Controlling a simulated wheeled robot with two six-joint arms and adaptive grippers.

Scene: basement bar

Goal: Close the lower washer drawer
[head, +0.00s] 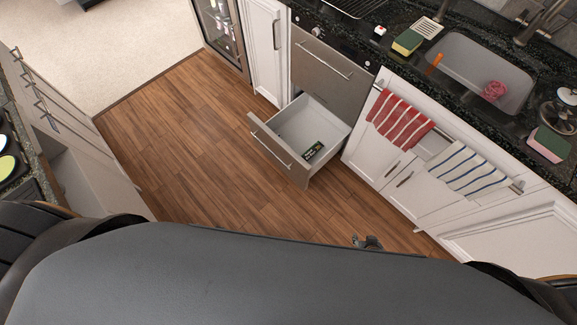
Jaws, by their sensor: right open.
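The lower washer drawer (275,153) is pulled well out from the counter, with its grey front and bar handle facing the floor area. Its inside is light grey and holds a small dark green and black item (312,149). The upper drawer front (325,70) above it is shut flush. My right gripper (367,242) shows only as a small dark tip above the edge of my body, open, low over the floor, apart from the drawer and in front and to the right of it. My left gripper is out of view.
Wood floor (190,140) lies clear in front and left of the drawer. White cabinets (395,165) with a red striped towel (401,120) and a white-blue towel (466,168) stand to the right. Another counter with drawers (70,130) lies at the left.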

